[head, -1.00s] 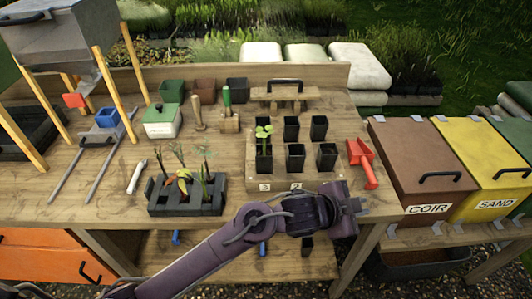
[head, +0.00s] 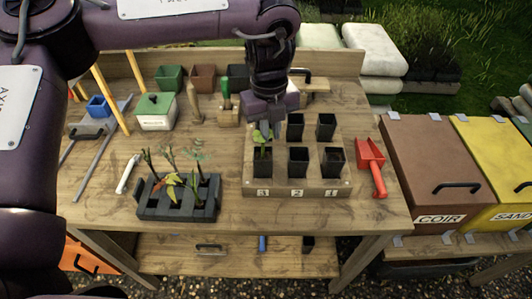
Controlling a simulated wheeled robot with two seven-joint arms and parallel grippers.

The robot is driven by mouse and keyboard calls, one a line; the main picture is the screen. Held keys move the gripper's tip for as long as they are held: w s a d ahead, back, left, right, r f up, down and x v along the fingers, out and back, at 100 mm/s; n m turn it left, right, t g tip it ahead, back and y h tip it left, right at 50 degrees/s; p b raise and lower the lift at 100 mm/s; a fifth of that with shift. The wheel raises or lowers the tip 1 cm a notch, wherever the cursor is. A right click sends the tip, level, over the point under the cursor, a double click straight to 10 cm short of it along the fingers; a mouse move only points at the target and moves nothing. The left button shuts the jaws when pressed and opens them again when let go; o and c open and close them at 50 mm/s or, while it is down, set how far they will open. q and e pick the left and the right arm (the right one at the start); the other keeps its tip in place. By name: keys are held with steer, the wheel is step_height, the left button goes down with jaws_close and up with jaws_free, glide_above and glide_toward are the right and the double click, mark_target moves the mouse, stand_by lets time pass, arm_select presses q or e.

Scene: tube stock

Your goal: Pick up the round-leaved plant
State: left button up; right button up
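The round-leaved plant (head: 260,138) is bright green and stands in a black square pot (head: 262,164). That pot is in the front left place of the wooden pot stand (head: 320,189), behind the label 3. My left gripper (head: 270,128) points down from above, with its fingertips at the plant's leaves. Its fingers and body hide part of the plant, and I cannot tell whether they touch it or how far apart they are. My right gripper is not in view.
Several empty black pots (head: 326,126) share the stand. A dark tray (head: 178,209) with several seedlings is at front left, and a red scoop (head: 371,166) is at right. Behind are a dibber (head: 194,104) and a green-lidded box (head: 156,111). The front table edge is clear.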

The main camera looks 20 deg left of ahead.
arm_select(q)
steer(key=shift+a+r+n, duration=0.15)
steer(key=shift+a+r, duration=0.1)
steer(key=shift+a, duration=0.25)
steer(key=shift+a+r+n, duration=0.15)
steer(key=shift+a+r, duration=0.1)
steer(key=shift+a, duration=0.2)
steer(key=p, duration=0.3)
glide_above(263, 158)
steer(key=f, duration=0.6)
steer(key=shift+w+a+f, duration=0.15)
steer(key=shift+w, duration=0.05)
steer(key=shift+f, duration=0.5)
jaws_close()
steer(key=shift+r, duration=0.15)
